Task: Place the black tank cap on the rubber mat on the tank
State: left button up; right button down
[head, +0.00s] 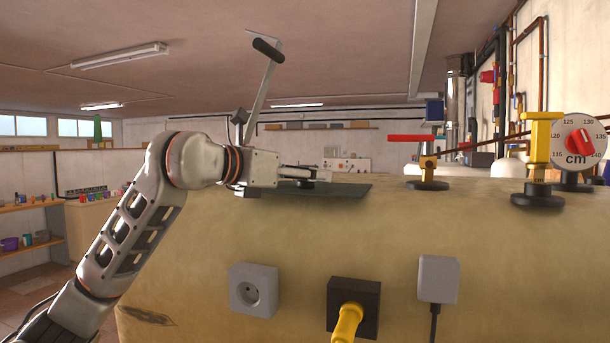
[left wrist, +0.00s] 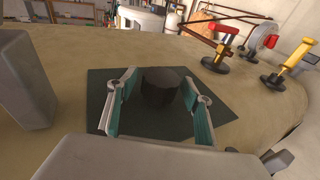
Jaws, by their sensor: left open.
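The black tank cap (left wrist: 160,88) is a short dark cylinder. In the left wrist view it stands upright on the dark green rubber mat (left wrist: 218,112), near its middle. In the head view the mat (head: 345,190) lies on top of the beige tank (head: 480,230), and the cap (head: 306,184) shows only as a small dark shape under the fingers. My left gripper (left wrist: 160,80) is open, with one finger on each side of the cap and visible gaps between. It reaches in low over the mat from the left in the head view (head: 305,174). My right gripper is out of view.
A red-handled valve (head: 428,165), a yellow valve (head: 540,150) and a round cm gauge (head: 578,140) stand on the tank to the right. Sockets (head: 253,289) sit on the tank's front.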

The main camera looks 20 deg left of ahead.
pick_arm(q)
jog(key=b+v, duration=0.2)
jog(key=v, duration=1)
jog(key=shift+r, duration=0.1)
